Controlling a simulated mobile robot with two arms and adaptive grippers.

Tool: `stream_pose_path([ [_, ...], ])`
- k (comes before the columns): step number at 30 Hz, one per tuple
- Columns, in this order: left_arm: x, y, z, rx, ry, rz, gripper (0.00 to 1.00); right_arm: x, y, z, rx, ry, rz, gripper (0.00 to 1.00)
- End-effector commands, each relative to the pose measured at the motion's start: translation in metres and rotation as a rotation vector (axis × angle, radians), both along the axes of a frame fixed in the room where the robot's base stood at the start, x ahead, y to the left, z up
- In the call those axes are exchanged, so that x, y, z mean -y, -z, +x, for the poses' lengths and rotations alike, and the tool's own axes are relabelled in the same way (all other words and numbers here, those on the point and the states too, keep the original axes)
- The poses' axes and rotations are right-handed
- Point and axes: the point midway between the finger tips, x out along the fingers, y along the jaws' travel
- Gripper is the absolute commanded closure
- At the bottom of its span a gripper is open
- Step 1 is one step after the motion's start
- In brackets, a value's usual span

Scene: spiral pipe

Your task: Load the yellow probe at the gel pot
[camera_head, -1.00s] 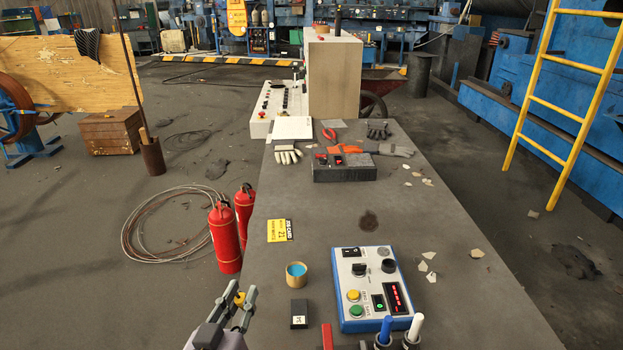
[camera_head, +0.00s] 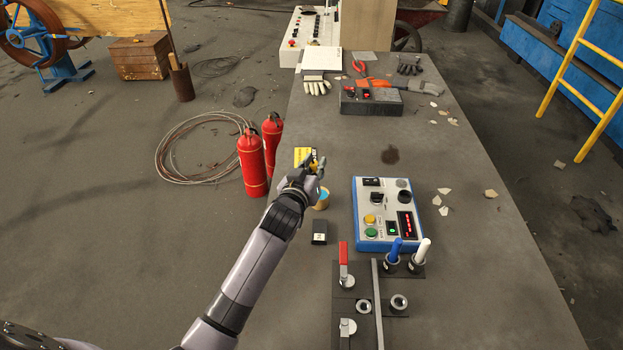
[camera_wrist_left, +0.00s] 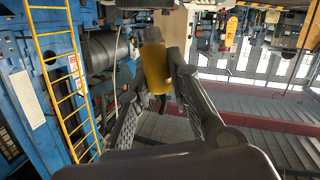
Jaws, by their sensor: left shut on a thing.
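My left gripper (camera_head: 316,168) is over the left edge of the bench, just above and partly in front of the gel pot in the head view. In the left wrist view its fingers are closed on the yellow probe (camera_wrist_left: 155,68), which has a grey end piece. In the head view the gripper largely hides the probe. The gel pot (camera_head: 322,203) is a small tan cup with blue gel, partly covered by the gripper. I cannot tell from these views whether the probe touches the gel. My right gripper is out of view.
A blue-edged control box (camera_head: 361,240) stands right of the pot. A small black block (camera_head: 319,232) lies in front of it. A blue probe (camera_head: 394,250) and a white probe (camera_head: 422,249) stand in holders beside a red-handled clamp (camera_head: 343,254). Red extinguishers (camera_head: 252,165) stand left of the bench.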

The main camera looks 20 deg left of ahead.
Motion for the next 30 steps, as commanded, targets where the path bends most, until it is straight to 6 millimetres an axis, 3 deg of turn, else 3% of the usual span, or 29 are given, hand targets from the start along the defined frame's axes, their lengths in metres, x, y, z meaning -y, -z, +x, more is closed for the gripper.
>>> stream_pose_path([
  [8,-0.001,0.013,0.004,-0.001,-0.002,-0.002,1.0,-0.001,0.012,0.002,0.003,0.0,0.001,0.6],
  [21,-0.001,0.057,0.003,-0.001,-0.002,-0.001,1.0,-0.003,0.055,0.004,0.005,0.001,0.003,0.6],
  [30,-0.001,0.06,0.003,-0.001,-0.002,-0.001,1.0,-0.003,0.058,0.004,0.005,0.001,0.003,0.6],
])
